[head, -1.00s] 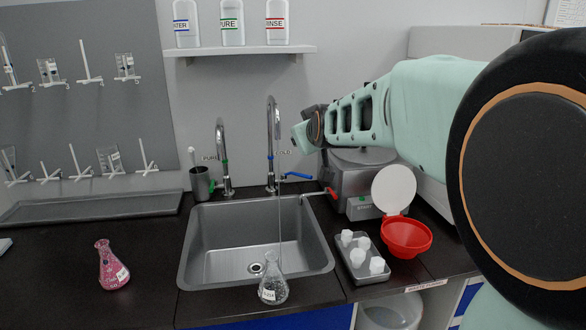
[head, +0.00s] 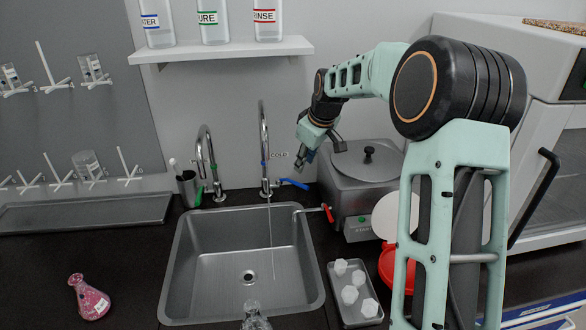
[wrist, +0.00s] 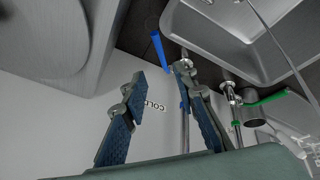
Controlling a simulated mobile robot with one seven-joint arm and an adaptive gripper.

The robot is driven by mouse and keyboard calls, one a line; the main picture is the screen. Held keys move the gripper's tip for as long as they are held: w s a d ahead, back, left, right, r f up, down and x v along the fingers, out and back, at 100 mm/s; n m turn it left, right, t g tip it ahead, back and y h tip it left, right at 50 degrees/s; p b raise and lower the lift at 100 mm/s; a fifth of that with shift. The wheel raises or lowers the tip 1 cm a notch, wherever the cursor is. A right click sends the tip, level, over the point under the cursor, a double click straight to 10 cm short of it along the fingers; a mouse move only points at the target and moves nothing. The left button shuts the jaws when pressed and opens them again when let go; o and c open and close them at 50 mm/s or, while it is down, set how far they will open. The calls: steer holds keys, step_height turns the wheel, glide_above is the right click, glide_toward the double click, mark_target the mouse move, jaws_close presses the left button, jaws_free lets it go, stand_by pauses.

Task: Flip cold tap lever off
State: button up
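The cold tap (head: 264,150) is a tall chrome gooseneck behind the sink, beside a "COLD" label. Its blue lever (head: 293,183) points out to the right, and a thin water stream (head: 271,240) runs from the spout into the sink. My gripper (head: 303,163) is just above the lever, beside the tap. In the wrist view my gripper (wrist: 161,74) is open, with its two fingers apart and nothing held. The blue lever (wrist: 158,50) shows just beyond the fingertips, nearer the right finger; I cannot tell whether they touch.
A second tap with green lever (head: 219,191) stands left, with a red-handled valve (head: 328,213) at the sink's right. A grey lidded machine (head: 365,165) sits close right of my gripper. A shelf (head: 220,50) is above; a flask (head: 254,317) stands at the sink's front.

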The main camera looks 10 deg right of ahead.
mark_target(298, 184)
steer(key=x, duration=1)
steer(key=shift+f+p, duration=0.35)
steer(key=shift+c, duration=0.3)
jaws_close()
